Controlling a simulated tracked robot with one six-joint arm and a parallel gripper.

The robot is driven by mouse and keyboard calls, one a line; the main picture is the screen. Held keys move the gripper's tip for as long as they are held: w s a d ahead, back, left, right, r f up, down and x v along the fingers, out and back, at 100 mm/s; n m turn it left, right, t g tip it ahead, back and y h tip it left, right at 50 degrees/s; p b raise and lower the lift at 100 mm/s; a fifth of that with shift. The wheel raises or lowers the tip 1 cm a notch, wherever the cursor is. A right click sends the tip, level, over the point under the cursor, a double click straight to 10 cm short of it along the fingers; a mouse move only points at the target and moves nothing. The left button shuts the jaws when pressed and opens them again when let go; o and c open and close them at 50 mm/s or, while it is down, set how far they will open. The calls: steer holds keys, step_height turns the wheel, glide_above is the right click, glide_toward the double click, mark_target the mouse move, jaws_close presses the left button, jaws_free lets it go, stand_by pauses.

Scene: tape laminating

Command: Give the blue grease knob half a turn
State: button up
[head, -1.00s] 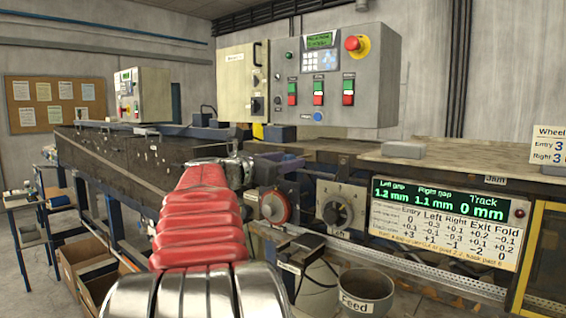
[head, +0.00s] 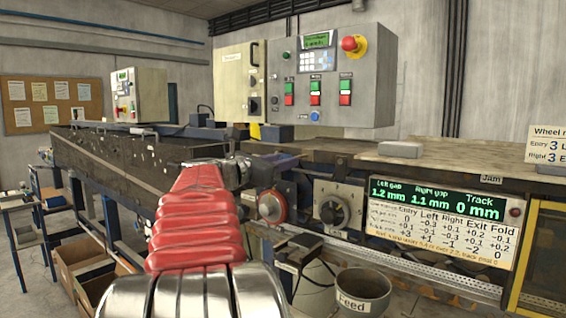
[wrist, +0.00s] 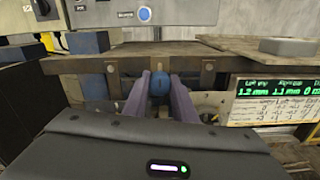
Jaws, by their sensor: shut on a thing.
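The blue grease knob (wrist: 159,84) shows in the wrist view, below the edge of the worktop. My gripper (wrist: 158,76) has one purple-grey finger on each side of it and is shut on it. The fingers cover the knob's sides, and no mark showing its turn angle can be made out. In the head view my red and silver arm reaches toward the machine's front. The knob cannot be made out clearly there.
A gap display (head: 437,222) is to the right. A feed bucket (head: 363,289) stands below. The worktop (head: 440,165) overhangs the knob area.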

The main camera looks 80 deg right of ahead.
steer(key=shift+w+d+r, duration=0.1)
steer(key=shift+d+r, duration=0.05)
